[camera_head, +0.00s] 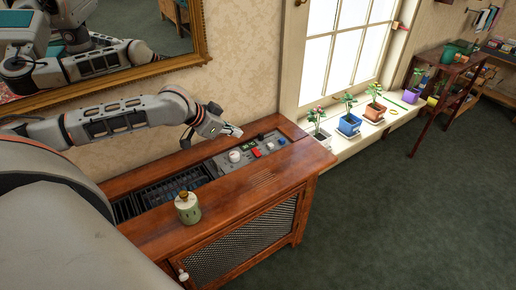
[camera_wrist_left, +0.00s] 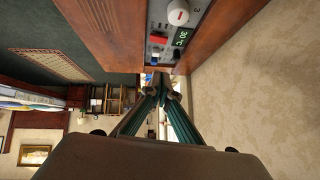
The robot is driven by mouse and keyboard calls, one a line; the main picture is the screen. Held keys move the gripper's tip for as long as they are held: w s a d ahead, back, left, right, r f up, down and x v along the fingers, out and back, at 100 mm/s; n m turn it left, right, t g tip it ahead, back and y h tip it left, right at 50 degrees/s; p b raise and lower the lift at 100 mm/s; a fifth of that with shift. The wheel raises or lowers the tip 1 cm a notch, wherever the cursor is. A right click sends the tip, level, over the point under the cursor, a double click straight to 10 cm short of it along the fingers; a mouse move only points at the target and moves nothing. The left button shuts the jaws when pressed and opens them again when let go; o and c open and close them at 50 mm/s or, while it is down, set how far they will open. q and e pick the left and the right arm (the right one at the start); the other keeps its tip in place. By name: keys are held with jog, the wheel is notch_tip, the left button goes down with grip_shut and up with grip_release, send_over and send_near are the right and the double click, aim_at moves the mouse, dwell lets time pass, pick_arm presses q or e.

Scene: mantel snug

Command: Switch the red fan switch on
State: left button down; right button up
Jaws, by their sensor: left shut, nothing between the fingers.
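A red switch (camera_head: 256,153) sits on the grey control panel (camera_head: 222,164) set into the top of a wooden cabinet. It also shows in the wrist view (camera_wrist_left: 158,39), beside a green display (camera_wrist_left: 181,38) and a white round knob (camera_wrist_left: 178,14). My left gripper (camera_head: 238,131) is shut and empty. In the head view it appears just behind the panel, on the wall side of the red switch. In the wrist view its fingers (camera_wrist_left: 166,88) are apart from the switch. My right gripper is not in view.
A small green jar (camera_head: 187,208) stands on the cabinet top (camera_head: 235,203) near its front. A blue knob (camera_head: 282,141) is at the panel's right. Potted plants stand on the windowsill (camera_head: 347,147). A framed mirror (camera_head: 150,70) hangs behind my arm. The floor at right is clear.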

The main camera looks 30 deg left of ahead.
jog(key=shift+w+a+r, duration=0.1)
pick_arm(q)
jog(key=b, duration=0.3)
send_over(256, 153)
jog(key=f, duration=0.5)
jog(key=s+f, duration=0.1)
jog(key=f, duration=0.1)
jog(key=shift+a+f, duration=0.35)
jog(key=shift+a, duration=0.05)
jog(key=shift+a+f+b, duration=0.15)
jog(key=shift+f+b, duration=0.1)
jog(key=shift+f, duration=0.35)
jog(key=shift+a+f+b, duration=0.15)
jog(key=shift+f+b, duration=0.05)
jog(key=shift+f, duration=0.65)
jog(key=shift+w+f, duration=0.15)
jog(key=shift+f, duration=0.05)
jog(key=shift+a, duration=0.1)
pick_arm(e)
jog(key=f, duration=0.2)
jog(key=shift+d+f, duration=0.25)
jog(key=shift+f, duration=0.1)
